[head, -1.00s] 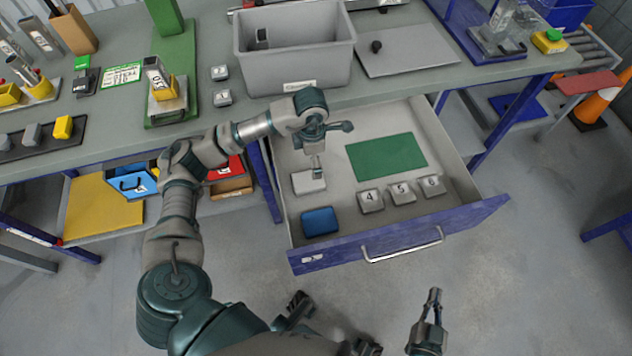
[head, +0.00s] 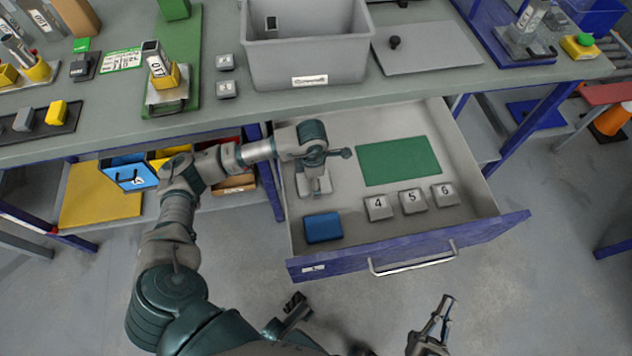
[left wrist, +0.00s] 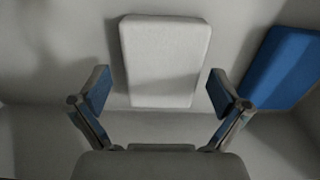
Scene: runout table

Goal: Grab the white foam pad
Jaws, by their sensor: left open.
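The white foam pad (head: 304,191) lies flat in the open drawer, near its left wall. In the head view my left gripper (head: 314,184) is just above it and hides part of it. In the left wrist view the pad (left wrist: 165,58) shows nearly whole, between and beyond the fingertips. My left gripper (left wrist: 160,88) is open and empty there, with one finger to each side of the pad's near end. My right gripper (head: 441,315) hangs in front of the drawer, away from the pad; its finger gap is unclear.
A blue pad (head: 323,228) lies close in front of the white one. A green mat (head: 399,160) and numbered blocks (head: 413,202) lie to the right. The drawer's blue front (head: 411,251) and the table edge (head: 350,101) bound the space.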

